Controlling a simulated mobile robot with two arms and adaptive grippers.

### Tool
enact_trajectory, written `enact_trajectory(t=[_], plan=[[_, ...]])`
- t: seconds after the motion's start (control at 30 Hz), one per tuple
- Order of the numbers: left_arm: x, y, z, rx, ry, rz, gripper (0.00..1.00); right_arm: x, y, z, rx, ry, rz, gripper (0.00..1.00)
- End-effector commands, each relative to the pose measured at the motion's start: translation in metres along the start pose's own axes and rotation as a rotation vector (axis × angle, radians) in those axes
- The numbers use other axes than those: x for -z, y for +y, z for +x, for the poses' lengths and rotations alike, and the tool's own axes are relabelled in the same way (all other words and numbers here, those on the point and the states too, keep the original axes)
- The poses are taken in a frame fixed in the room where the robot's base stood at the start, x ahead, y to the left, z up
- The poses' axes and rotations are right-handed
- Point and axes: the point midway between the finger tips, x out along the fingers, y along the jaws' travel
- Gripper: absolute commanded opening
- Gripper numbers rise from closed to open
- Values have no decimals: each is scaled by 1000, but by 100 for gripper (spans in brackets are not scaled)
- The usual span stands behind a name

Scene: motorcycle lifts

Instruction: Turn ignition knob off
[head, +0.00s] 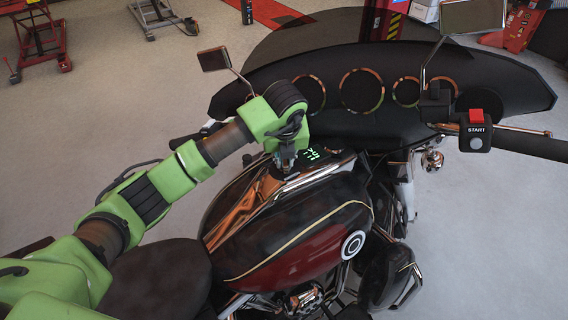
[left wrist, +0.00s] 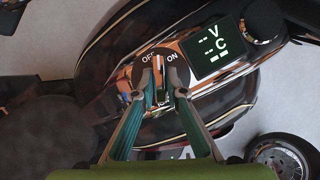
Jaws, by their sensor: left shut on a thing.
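The ignition knob sits on a round dark disc (left wrist: 160,55) on top of the motorcycle tank (head: 300,227), with the white labels OFF at its left and ON at its right in the left wrist view. My left gripper (head: 285,168) reaches down onto the tank's top console. In the left wrist view the gripper's two fingertips (left wrist: 162,72) are close together over the disc, shut on the knob between the labels. The fingers hide most of the knob, so I cannot tell exactly where it points. My right gripper is not in view.
A lit green display (left wrist: 213,47) sits beside the knob disc; it also shows in the head view (head: 315,156). The dark fairing with gauges (head: 362,91), a mirror (head: 213,59) and the START switch box (head: 476,132) stand beyond. A red lift (head: 40,42) is far off at the left.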

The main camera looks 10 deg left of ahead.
Motion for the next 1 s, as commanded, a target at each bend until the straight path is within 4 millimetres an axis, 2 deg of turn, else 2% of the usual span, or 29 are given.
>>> enact_trajectory(t=[0.1,0.5,1.0], plan=[[-1,-2,2,-44,-4,-95,0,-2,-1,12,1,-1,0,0],[-1,-3,1,-161,-3,-340,0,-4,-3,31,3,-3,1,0],[-2,-3,0,-200,-1,-424,0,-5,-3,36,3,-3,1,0]])
